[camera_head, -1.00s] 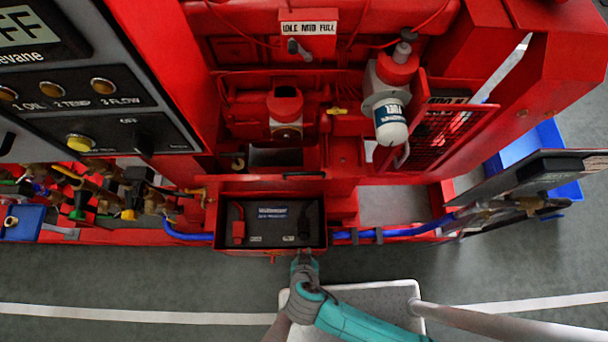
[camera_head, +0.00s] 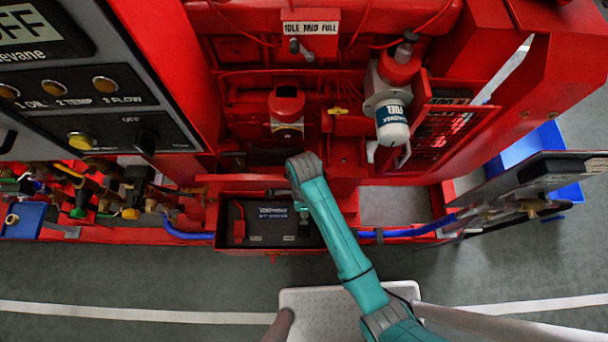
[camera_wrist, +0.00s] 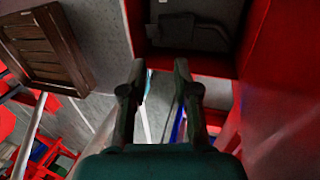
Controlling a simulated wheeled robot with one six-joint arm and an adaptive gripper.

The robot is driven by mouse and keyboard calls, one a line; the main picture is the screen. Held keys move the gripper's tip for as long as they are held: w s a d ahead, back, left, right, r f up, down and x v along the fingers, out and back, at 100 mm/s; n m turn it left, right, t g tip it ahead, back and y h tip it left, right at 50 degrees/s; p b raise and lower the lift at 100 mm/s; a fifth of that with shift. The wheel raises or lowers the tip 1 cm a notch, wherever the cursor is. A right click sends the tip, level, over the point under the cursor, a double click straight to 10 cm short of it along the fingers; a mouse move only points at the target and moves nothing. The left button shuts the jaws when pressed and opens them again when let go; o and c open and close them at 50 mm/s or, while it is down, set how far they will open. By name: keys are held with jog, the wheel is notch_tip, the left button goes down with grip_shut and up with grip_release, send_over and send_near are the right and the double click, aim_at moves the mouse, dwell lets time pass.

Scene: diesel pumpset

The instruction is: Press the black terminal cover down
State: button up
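The battery (camera_head: 268,222) sits in a red tray at the front of the pumpset in the head view, with a red terminal cover (camera_head: 239,228) at its left end. The black terminal cover at its right end is mostly hidden behind my arm and gripper. My gripper (camera_head: 302,208) hangs down over that end of the battery; I cannot tell whether it touches the cover. In the wrist view my gripper (camera_wrist: 160,68) has its two fingers apart with nothing between them. A dark shape (camera_wrist: 190,32) lies beyond the fingers in a red frame; I cannot tell what it is.
Red engine parts and a white fuel filter (camera_head: 391,125) stand behind the battery. A blue hose (camera_head: 430,230) runs right of the tray, and the control panel (camera_head: 95,105) is at left. A wooden crate (camera_wrist: 45,48) shows in the wrist view.

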aim_at(304, 231)
jog(key=x, duration=1)
jog(key=shift+f, duration=0.35)
grip_shut()
